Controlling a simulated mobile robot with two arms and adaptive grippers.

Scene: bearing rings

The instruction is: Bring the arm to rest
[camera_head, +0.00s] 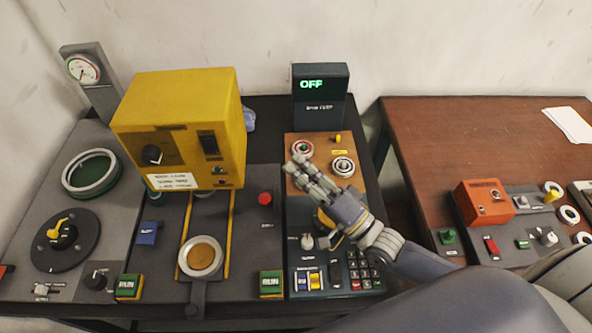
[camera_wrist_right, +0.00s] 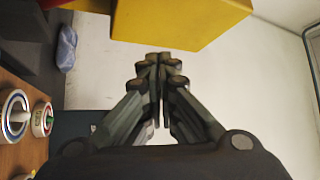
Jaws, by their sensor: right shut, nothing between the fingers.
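My right gripper (camera_head: 301,163) is above the wooden panel (camera_head: 295,182) of the dark console, to the right of the yellow machine (camera_head: 181,95). Its fingers are closed together and empty, and they also show shut in the wrist view (camera_wrist_right: 160,65). My right arm reaches in from the lower right of the head view. My left gripper is not in view.
A dark display box (camera_head: 320,100) reading OFF stands behind the panel. A keypad (camera_head: 365,272) lies below the wrist. A brown table (camera_head: 450,140) at the right holds an orange box (camera_head: 484,203) and several rings. A gauge post (camera_head: 88,75) stands at the back left.

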